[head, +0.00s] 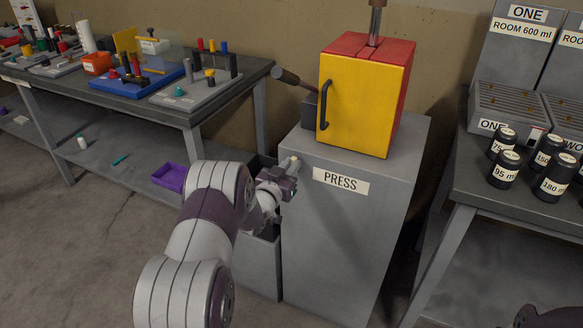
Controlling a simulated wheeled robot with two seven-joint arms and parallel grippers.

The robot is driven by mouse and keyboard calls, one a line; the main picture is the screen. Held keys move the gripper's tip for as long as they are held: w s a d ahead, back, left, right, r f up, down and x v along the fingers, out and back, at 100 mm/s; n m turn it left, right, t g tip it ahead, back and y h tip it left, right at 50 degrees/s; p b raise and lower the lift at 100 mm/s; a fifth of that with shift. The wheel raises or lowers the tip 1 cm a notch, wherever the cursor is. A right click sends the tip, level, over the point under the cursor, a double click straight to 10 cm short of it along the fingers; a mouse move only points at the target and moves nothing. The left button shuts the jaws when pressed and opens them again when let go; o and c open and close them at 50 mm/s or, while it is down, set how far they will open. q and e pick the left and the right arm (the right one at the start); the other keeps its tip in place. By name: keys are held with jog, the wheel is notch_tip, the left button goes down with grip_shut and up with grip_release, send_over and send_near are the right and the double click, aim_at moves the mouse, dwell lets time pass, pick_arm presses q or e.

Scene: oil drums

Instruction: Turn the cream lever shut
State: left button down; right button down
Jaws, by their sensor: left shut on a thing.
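The cream lever (294,160) shows only as a small pale tip at the left front edge of the grey press cabinet (355,240), below the yellow door. My left gripper (286,172) is at this edge, shut on the lever. Its jaws hide most of the lever, so its exact angle cannot be told. My right gripper is not in view.
The red and yellow press box (366,95) stands on the cabinet, its yellow door shut, with a dark-knobbed bar (290,78) sticking out left. A cluttered bench (140,105) is at left. A right bench (500,205) holds several labelled black canisters.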

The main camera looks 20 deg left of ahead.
pick_arm(q)
jog(key=shift+f, duration=0.1)
dwell(0.4)
jog(key=c, duration=1.1)
grip_release()
jog(key=s+p, duration=0.1)
jog(key=s, duration=1.1)
jog(key=shift+s+a, duration=0.15)
jog(key=shift+s, duration=0.25)
